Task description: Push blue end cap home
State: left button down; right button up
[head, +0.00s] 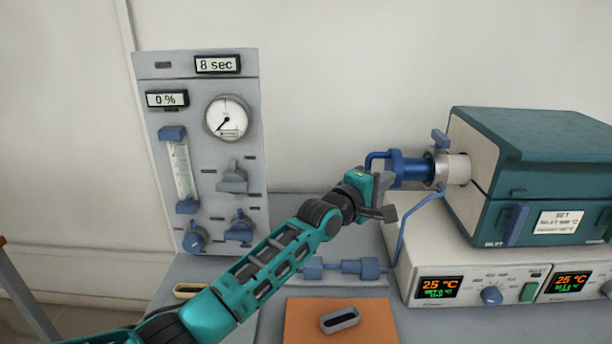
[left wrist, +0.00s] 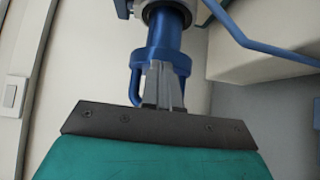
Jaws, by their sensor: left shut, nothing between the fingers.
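The blue end cap (head: 412,169) sits at the left end of the metal tube fitting (head: 456,169) on the side of the teal furnace. A darker ring shows between the cap and the fitting. In the left wrist view the cap (left wrist: 165,30) is straight ahead, with its wider flange nearest me. My left gripper (head: 384,184) is shut and empty at the cap's outer end. Its fingertips (left wrist: 162,68) overlap the flange in the left wrist view; I cannot tell whether they touch it. My right gripper is not in view.
A blue tube (head: 402,235) runs from the cap area down to inline fittings (head: 361,268) on the bench. The furnace (head: 540,150) stands on a pale controller base (head: 440,262). A gauge panel (head: 205,120) stands left. An orange mat (head: 370,325) holds a small boat (head: 340,319).

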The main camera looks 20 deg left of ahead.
aim_at(428, 172)
pick_arm(q)
jog(key=d, duration=0.2)
jog(key=w+d, duration=0.1)
jog(key=d, duration=0.1)
jog(key=w+d, duration=0.1)
jog(key=d, duration=0.1)
jog(key=shift+b, duration=0.35)
jog(key=shift+d+r, duration=0.1)
jog(key=shift+d, duration=0.1)
